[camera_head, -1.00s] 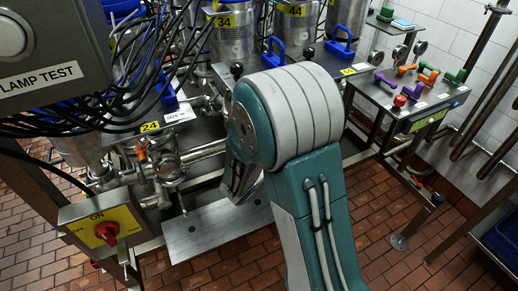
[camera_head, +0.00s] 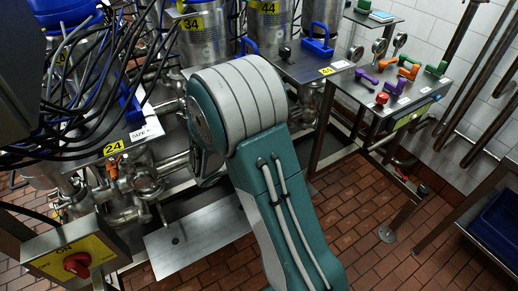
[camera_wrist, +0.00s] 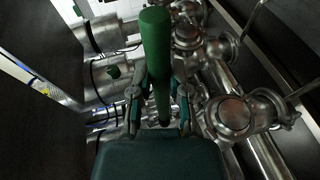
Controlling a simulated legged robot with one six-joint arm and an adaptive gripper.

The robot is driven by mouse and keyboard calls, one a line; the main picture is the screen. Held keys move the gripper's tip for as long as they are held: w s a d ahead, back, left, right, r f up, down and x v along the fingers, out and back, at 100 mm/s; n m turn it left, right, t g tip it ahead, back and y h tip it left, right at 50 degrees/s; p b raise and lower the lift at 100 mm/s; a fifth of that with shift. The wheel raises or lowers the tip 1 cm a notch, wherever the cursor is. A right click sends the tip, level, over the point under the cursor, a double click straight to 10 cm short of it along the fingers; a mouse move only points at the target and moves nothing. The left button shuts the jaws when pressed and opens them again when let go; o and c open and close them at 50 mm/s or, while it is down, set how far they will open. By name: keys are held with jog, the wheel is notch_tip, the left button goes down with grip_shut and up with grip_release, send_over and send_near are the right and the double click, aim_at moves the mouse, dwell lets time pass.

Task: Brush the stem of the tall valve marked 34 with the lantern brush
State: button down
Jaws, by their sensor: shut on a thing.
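The tall valve marked 34 (camera_head: 205,45) is a steel cylinder at the top of the head view, with a yellow "34" label (camera_head: 190,23). My arm passes in front of the pipework below it, and I cannot make out its stem. My gripper (camera_wrist: 160,95) shows only in the wrist view. It is shut on the green lantern brush (camera_wrist: 155,40), whose thick rounded handle points up in the picture and narrows to a thin green shaft between the fingers. I see no bristles.
Steel pipes and round fittings (camera_wrist: 232,115) crowd the wrist view, with a dark wall at left. In the head view, black cables (camera_head: 85,95) hang at upper left above a yellow switch box (camera_head: 75,262). A side table (camera_head: 400,108) with coloured handles stands at right.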

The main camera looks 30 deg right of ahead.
jog(key=shift+w, duration=0.65)
jog(key=w, duration=1.1)
jog(key=shift+a, duration=0.45)
dwell(0.7)
jog(key=shift+r, duration=0.4)
dwell(0.6)
